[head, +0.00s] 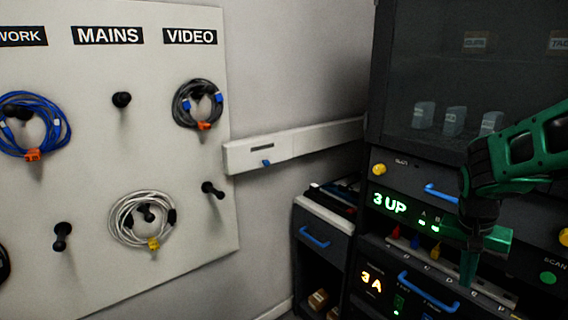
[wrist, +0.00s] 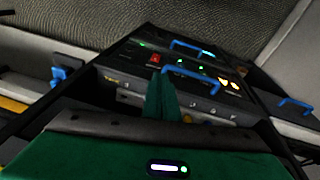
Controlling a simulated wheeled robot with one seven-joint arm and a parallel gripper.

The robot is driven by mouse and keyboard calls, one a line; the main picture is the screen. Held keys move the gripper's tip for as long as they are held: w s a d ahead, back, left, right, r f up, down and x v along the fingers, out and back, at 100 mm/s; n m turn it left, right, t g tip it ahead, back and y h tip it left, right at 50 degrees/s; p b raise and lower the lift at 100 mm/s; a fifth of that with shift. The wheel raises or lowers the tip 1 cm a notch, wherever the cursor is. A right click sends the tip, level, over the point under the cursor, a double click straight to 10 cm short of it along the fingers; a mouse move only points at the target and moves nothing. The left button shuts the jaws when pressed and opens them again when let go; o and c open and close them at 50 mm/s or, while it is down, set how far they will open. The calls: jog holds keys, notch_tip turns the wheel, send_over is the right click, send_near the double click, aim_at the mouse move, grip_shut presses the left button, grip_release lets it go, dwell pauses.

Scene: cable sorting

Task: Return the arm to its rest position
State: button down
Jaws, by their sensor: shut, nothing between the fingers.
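My green arm (head: 530,155) comes in from the right in the head view, bent, with its wrist hanging down. My gripper (head: 467,280) points downward in front of the dark equipment rack (head: 385,150). In the wrist view my gripper (wrist: 160,82) shows its two green fingers together, with nothing between them. Whether the fingertips touch the rack front cannot be told.
A white pegboard (head: 90,190) at left carries a blue cable (head: 60,128), a grey cable (head: 177,110) and a white cable (head: 120,232), plus bare black pegs. A drawer unit (head: 325,258) with a blue handle stands left of the rack.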

jog(key=s+r+n+y, duration=0.1)
jog(key=s, duration=0.9)
jog(key=s+a+r+n+y, duration=0.1)
jog(key=s, duration=0.9)
jog(key=shift+s+a+r+n+g+y, duration=0.25)
jog(key=shift+a+r+n+g+y, duration=0.05)
jog(key=shift+r, duration=0.05)
jog(key=shift+w+f, duration=0.25)
jog(key=shift+w, duration=0.35)
